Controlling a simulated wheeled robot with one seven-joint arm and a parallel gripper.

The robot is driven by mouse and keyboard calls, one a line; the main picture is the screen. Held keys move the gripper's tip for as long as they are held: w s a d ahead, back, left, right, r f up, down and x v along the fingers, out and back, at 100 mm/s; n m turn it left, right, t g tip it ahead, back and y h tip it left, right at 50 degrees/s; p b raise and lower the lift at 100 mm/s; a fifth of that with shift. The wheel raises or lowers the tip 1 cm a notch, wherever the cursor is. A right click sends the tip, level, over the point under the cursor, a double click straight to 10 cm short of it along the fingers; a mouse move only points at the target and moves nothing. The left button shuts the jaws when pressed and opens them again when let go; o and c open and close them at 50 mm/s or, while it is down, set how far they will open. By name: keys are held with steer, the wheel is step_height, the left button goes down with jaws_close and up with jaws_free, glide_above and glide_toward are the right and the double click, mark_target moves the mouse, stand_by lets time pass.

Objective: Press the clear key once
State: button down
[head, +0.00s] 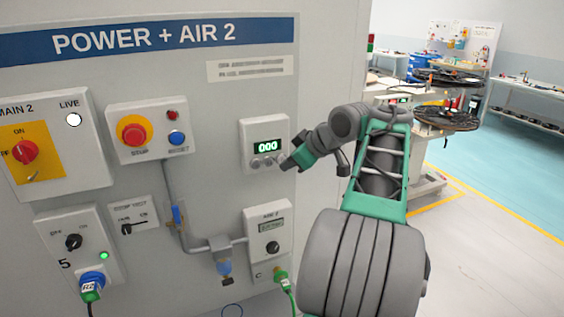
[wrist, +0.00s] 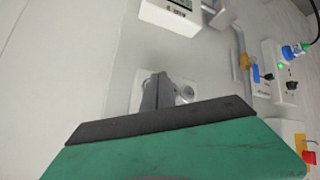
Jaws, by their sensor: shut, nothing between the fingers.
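The counter unit (head: 249,136) is a light box on the panel, with a lit green display (head: 267,147) reading 000. A row of small round keys (head: 266,161) sits under the display; I cannot read which is the clear key. My gripper (head: 285,164) is shut and empty, its tip at the right end of the key row. In the wrist view, my gripper's fingers (wrist: 156,90) cover part of the unit's face, and one round grey key (wrist: 186,92) shows just right of them. I cannot tell whether the fingertips touch a key.
The POWER + AIR 2 panel (head: 330,60) also carries a stop box (head: 117,114), a main switch box (head: 84,156) and an air regulator box (head: 257,214) below the counter. A pipe (head: 171,186) runs between them. Open floor (head: 500,255) lies to the right.

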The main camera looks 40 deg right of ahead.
steer(key=shift+s, duration=0.3)
steer(key=shift+s, duration=0.1)
steer(key=s, duration=0.1)
steer(key=s+a, duration=0.1)
steer(key=s, duration=0.1)
steer(key=s+b, duration=0.1)
steer(key=shift+s+a, duration=0.25)
steer(key=shift+s, duration=0.05)
stand_by(0.6)
